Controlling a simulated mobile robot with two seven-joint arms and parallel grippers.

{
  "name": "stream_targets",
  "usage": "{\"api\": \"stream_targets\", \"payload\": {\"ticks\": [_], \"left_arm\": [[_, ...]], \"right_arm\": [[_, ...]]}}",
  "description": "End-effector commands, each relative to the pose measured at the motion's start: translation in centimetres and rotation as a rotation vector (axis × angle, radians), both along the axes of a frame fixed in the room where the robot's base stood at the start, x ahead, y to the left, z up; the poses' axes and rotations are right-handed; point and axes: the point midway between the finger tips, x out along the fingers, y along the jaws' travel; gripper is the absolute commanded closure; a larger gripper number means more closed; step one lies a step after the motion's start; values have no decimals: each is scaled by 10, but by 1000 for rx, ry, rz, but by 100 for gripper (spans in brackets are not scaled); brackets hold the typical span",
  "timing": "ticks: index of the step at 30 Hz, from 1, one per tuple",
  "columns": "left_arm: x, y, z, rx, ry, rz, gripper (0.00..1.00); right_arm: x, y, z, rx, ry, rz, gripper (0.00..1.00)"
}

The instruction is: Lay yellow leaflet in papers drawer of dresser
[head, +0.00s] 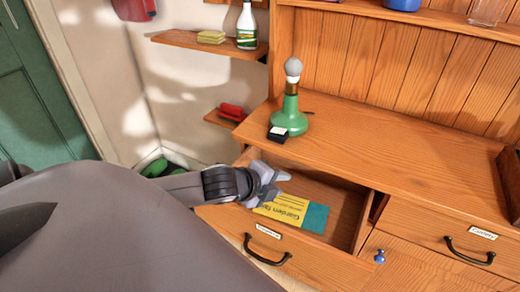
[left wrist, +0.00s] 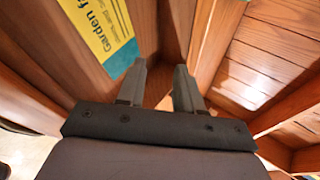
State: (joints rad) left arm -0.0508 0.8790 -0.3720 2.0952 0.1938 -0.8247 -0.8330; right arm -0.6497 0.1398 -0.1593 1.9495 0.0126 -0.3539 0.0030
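The yellow leaflet (head: 283,208), with a teal end and dark print, lies inside the open drawer (head: 340,206) of the wooden dresser (head: 400,145). It also shows at the upper left of the left wrist view (left wrist: 100,28). The drawer's front carries a dark handle and a small label too small to read surely. My left gripper (head: 275,182) is over the drawer's left part, beside the leaflet, and hides part of it in the head view. In the left wrist view its fingers (left wrist: 160,86) stand apart with nothing between them. My right gripper is not in view.
A green lamp base with a bulb (head: 290,105) and a small black-and-white item (head: 283,132) stand on the dresser top. A closed drawer (head: 450,230) is at the right. Wall shelves hold a bottle (head: 247,28), yellow sponges (head: 211,37) and a red item (head: 232,111). Most of the top is clear.

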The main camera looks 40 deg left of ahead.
Motion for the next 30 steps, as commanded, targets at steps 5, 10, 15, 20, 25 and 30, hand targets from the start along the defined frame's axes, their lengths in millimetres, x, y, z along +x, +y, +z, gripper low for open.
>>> {"api": "stream_targets", "payload": {"ticks": [5,10,15,20,25,30], "left_arm": [[-26,3,18,4,3,-2,65],[-45,5,32,2,3,-3,65],[-57,6,41,2,2,-1,65],[-62,6,45,0,1,-1,65],[-64,6,46,-1,0,-1,65],[-63,6,46,-1,0,-1,65]], "right_arm": [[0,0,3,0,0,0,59],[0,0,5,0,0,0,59],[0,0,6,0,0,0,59],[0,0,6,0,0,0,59],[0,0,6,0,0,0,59],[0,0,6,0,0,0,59]]}}
